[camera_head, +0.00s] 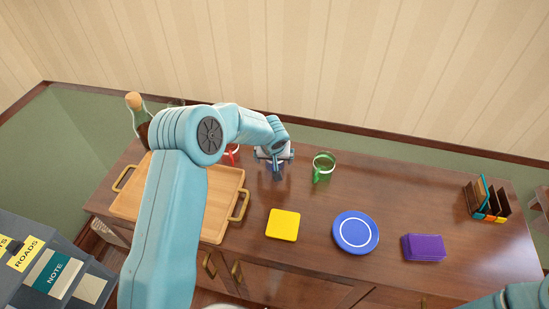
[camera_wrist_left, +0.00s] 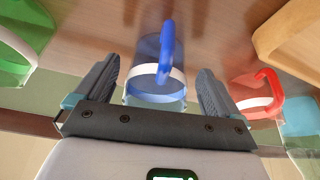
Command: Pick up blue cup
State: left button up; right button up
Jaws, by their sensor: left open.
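The blue cup (camera_wrist_left: 158,84) is glassy with a pale band and a solid blue handle. In the left wrist view it is between the two open fingers of my left gripper (camera_wrist_left: 158,70), with a gap visible on each side. In the head view my left gripper (camera_head: 274,158) is over the back of the wooden cabinet top (camera_head: 320,210), and the cup (camera_head: 278,172) is mostly hidden by it. My right gripper is out of view; only part of my right arm shows at the lower right.
A green cup (camera_head: 323,167) stands right of the gripper and a red cup (camera_head: 233,152) left, partly hidden. A wooden tray (camera_head: 222,190) and a corked bottle (camera_head: 136,112) are further left. A yellow square (camera_head: 283,224), blue plate (camera_head: 355,232) and purple block (camera_head: 423,248) lie in front.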

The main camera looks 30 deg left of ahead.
pick_arm(q)
jog(key=x, duration=0.2)
jog(key=shift+w+f, duration=0.2)
jog(key=shift+w, duration=0.1)
jog(key=shift+f, duration=0.15)
jog(key=shift+s, duration=0.15)
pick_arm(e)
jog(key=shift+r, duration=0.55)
pick_arm(q)
jog(key=c, duration=1.2)
jog(key=shift+r, duration=0.5)
notch_tip(320, 180, up, 19)
jog(key=b, duration=0.2)
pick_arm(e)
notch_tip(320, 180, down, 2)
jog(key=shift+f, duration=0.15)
